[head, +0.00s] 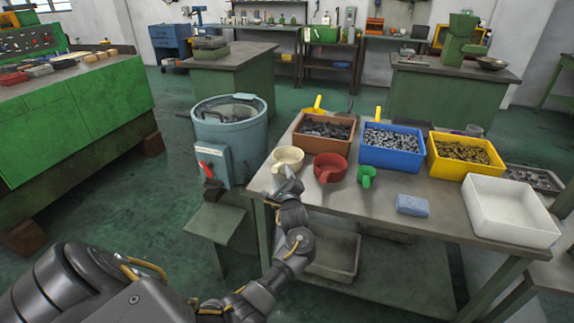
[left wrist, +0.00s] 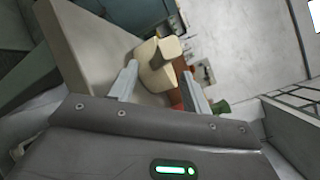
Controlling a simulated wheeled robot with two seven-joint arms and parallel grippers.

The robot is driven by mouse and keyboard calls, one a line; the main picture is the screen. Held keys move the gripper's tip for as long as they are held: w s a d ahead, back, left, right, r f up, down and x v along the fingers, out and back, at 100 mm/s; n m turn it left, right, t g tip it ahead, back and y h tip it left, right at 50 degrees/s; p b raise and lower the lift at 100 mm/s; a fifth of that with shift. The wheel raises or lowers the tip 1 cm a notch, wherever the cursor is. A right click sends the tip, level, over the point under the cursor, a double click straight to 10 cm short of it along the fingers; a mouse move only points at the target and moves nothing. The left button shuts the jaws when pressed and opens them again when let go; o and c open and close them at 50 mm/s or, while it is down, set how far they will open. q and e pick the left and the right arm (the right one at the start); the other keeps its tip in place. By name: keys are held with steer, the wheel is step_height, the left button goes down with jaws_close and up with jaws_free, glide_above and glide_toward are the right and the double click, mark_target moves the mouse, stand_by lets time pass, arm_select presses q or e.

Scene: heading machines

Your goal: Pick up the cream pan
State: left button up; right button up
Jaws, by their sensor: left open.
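The cream pan (head: 288,157) stands at the left end of the grey table, beside a red pan (head: 330,167) and a smaller green scoop (head: 366,176). My left gripper (head: 287,178) is open at the table's front left edge, just in front of the cream pan. In the left wrist view the cream pan (left wrist: 157,66) shows between and just beyond the two open fingertips (left wrist: 160,78). I cannot tell whether a finger touches it. The arm and fingers hide part of the pan's front in the head view. My right gripper is not in view.
Brown (head: 301,137), blue (head: 371,157) and yellow (head: 434,165) bins of small metal parts line the table's back. A blue sponge (head: 412,205) and an empty white tray (head: 500,222) are to the right. A blue-green drum machine (head: 215,132) stands close left of the table.

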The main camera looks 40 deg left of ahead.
mark_target(280, 169)
arm_select(q)
steer(key=shift+x, duration=2.6)
steer(key=shift+r, duration=0.1)
steer(key=shift+c, duration=0.5)
jaws_close()
